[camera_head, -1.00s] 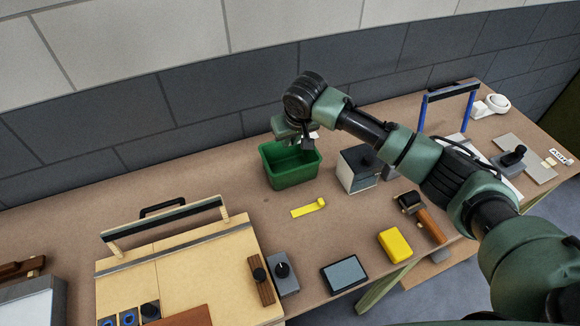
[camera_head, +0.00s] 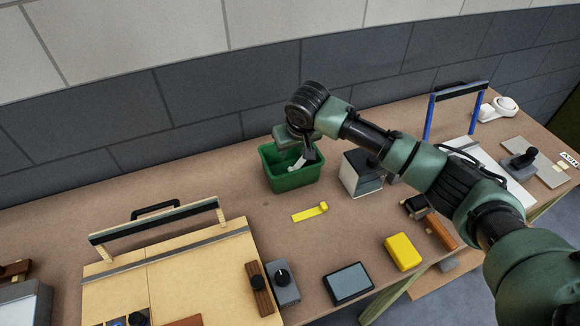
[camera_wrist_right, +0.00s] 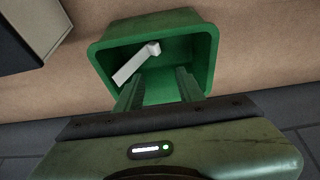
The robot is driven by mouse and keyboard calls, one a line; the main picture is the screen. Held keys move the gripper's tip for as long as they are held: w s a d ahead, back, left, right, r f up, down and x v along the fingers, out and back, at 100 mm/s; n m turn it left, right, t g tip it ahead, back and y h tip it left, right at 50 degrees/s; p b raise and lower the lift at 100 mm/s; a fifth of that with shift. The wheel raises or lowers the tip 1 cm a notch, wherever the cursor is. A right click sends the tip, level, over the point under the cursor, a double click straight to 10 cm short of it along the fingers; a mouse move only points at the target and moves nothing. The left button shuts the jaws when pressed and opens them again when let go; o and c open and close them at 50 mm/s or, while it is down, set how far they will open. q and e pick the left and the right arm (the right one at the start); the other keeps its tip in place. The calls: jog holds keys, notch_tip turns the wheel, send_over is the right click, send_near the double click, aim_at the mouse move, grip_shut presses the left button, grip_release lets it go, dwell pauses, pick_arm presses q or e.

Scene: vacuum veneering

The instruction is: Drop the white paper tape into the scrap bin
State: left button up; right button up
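The green scrap bin (camera_head: 292,181) stands on the bench against the back wall. My right gripper (camera_head: 307,156) points down over the bin's opening. In the right wrist view its two fingers (camera_wrist_right: 160,90) are apart with nothing between them. The white paper tape (camera_wrist_right: 137,62), a pale strip with a small block at one end, shows within the bin's opening, clear of the fingers. It also shows in the head view (camera_head: 297,166) below the gripper. I cannot tell whether it rests on the bottom or is still falling. My left gripper is out of view.
A yellow tape strip (camera_head: 310,212) lies in front of the bin. A white-and-black box (camera_head: 361,173) stands right of it. A yellow block (camera_head: 403,252) and a dark tablet (camera_head: 348,283) lie near the front edge. A wooden press board (camera_head: 190,275) fills the left front.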

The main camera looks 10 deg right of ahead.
jog(key=b+v, duration=0.1)
jog(key=v, duration=0.6)
jog(key=shift+s+r+b, duration=0.2)
jog(key=shift+r+b, duration=0.15)
